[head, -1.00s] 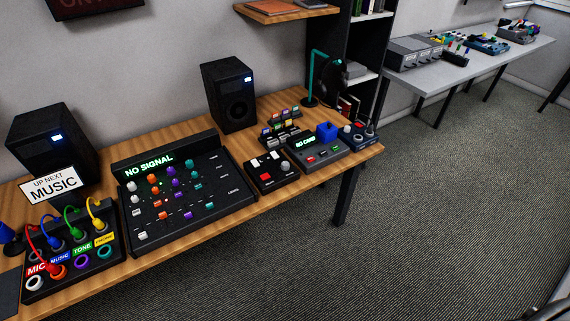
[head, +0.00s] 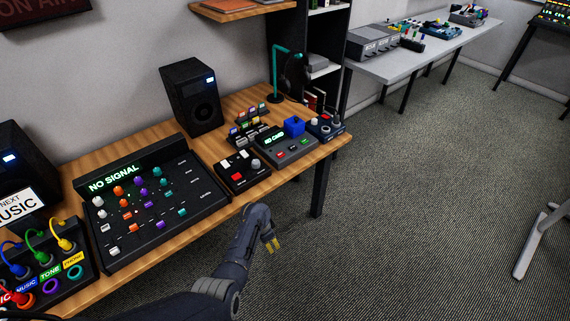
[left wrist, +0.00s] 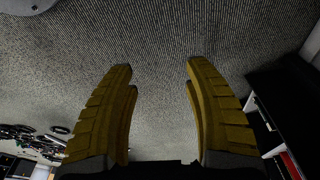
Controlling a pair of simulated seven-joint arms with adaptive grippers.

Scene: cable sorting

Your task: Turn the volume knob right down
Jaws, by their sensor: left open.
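A small black box (head: 245,180) with a large grey knob (head: 255,164), a red button (head: 236,177) and white switches sits near the desk's front edge in the head view. No volume label is readable on it; other knobs stand on the mixer (head: 165,224) to its left. The setting of the grey knob is too small to tell. My left gripper (head: 272,246) hangs over the carpet in front of the desk, apart from the box and below and right of it in the picture. Its yellow fingers are wide apart and empty in the left wrist view (left wrist: 160,75). My right gripper is not in view.
The mixer's screen reads NO SIGNAL. A patch box (head: 80,278) with coloured cables is at the far left. A console (head: 287,154) with a blue block and a small knob box (head: 326,130) stand to the right. A speaker (head: 191,97) is behind. Open carpet lies in front.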

